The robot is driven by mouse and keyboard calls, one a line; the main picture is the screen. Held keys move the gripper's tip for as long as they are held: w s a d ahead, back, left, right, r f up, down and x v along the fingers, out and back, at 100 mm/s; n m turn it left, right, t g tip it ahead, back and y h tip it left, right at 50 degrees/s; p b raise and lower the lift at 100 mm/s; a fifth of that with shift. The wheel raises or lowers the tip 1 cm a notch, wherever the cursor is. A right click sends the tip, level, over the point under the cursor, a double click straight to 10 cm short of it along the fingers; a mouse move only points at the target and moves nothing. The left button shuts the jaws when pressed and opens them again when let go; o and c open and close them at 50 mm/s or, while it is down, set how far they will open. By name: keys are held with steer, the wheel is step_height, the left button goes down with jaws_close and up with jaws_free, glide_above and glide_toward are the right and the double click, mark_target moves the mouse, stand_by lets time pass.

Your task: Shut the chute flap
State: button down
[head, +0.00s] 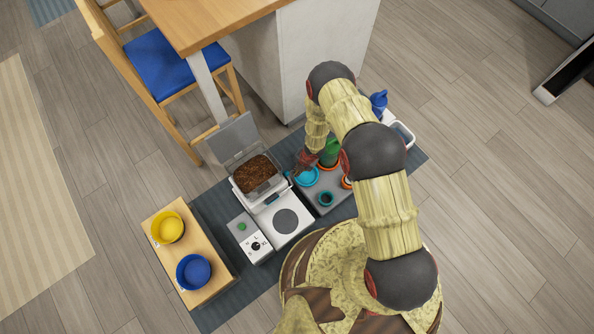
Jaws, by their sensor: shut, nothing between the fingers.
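A pet feeder stands on the dark mat, with a white hopper (238,190) full of brown kibble (257,173). A grey panel (234,138) stands raised behind the hopper. A small dark piece (272,199) shows at the hopper's front, above the white base (296,221) with its round dark plate. I cannot tell for sure which part is the chute flap or how far open it is. My gripper (303,163) is shut and empty, to the right of the hopper and above the turquoise bowl, apart from the feeder as far as I can see.
A grey tray (320,208) holds a turquoise bowl (308,178), a green item (329,153) and small cups. A control box (256,245) with a dial stands at front left. A wooden stand (186,238) carries yellow and blue bowls. A chair (160,68) stands behind.

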step_height(320, 180, up, 10)
steer(key=w+p, duration=0.3)
steer(key=p, duration=0.1)
steer(key=shift+d, duration=0.2)
